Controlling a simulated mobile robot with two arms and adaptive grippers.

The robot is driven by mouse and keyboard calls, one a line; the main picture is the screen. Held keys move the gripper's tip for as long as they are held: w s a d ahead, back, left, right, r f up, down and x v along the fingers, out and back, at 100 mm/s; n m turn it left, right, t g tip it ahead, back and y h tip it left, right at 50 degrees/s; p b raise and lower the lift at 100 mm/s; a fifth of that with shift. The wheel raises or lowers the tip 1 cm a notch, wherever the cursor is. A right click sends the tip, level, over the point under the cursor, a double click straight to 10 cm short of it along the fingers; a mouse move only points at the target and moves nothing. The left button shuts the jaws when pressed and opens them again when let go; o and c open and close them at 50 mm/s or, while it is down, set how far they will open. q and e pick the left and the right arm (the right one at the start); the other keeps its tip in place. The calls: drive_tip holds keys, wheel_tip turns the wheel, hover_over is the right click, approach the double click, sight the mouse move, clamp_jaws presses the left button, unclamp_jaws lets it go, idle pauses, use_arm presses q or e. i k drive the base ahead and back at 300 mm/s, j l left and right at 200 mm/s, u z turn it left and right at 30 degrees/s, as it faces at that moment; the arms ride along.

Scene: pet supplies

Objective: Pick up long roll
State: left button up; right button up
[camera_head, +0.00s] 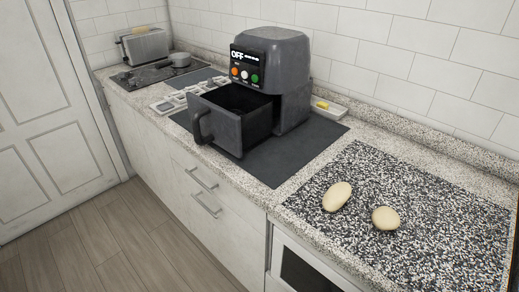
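A long roll (336,197), pale tan and oval, lies on the black-and-white speckled mat or board (440,258) on the counter at the right. A second, rounder pale roll (385,218) lies just right of it and slightly nearer, with a small gap between them. Neither of my grippers is in view, and nothing touches the rolls.
A grey air fryer (283,55) reading "OFF" stands on a dark mat (274,177), its drawer (220,125) pulled out. Space around the rolls is clear.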

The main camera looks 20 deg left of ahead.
sight(336, 196)
drive_tip(key=k+l, duration=0.1)
drive_tip(key=l, duration=0.35)
drive_tip(key=k+l, duration=0.15)
drive_tip(key=l, duration=0.3)
drive_tip(key=k+l, duration=0.1)
drive_tip(key=l, duration=0.35)
drive_tip(key=k+l, duration=0.1)
drive_tip(key=l, duration=0.35)
